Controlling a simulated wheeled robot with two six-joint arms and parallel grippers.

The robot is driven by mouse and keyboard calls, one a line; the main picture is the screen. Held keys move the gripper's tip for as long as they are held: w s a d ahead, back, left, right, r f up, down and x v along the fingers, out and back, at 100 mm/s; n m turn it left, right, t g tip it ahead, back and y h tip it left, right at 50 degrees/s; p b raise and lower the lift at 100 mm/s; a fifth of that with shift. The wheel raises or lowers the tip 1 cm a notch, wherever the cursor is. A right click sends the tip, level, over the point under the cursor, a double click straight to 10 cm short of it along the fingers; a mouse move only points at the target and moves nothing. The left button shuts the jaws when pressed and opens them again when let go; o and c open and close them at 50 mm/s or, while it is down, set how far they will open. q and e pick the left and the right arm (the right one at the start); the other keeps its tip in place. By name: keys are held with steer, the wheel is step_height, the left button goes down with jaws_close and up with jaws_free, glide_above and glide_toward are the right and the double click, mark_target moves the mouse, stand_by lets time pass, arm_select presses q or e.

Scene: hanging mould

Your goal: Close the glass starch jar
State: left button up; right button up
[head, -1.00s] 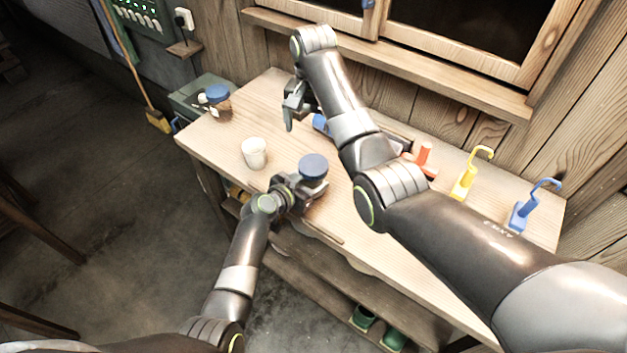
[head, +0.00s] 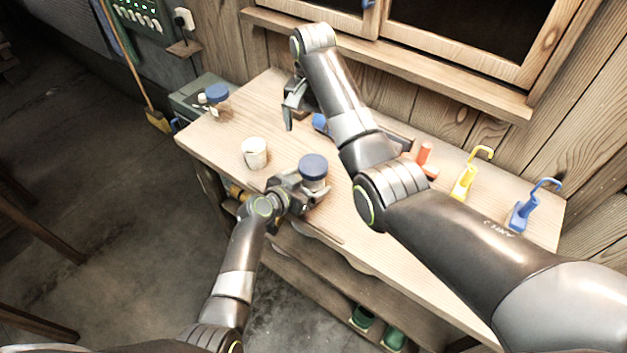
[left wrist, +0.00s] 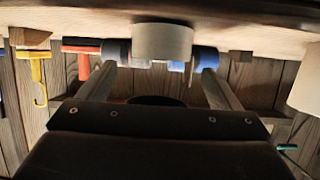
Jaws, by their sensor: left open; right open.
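A glass jar with pale contents (head: 314,184) stands near the table's front edge, with a blue lid (head: 313,165) on top. I cannot tell whether the lid is fully seated. My left gripper (head: 308,192) is open at this jar, its fingers low beside it. In the left wrist view, which looks upside down, a pale cylinder (left wrist: 162,42) shows beyond and between the open fingers (left wrist: 158,75). My right gripper (head: 289,108) is open and empty over the back of the table, partly hidden by its arm.
A white cup (head: 254,153) stands left of the jar. Another blue-lidded jar (head: 217,95) stands at the table's left end. An orange-red object (head: 424,155), a yellow hooked stand (head: 468,178) and a blue hooked stand (head: 525,212) stand to the right. The front left tabletop is clear.

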arm_select(q)
steer(key=b+v, duration=0.2)
steer(key=v, duration=1.4)
steer(key=shift+b, duration=0.35)
steer(key=shift+s+a, duration=0.15)
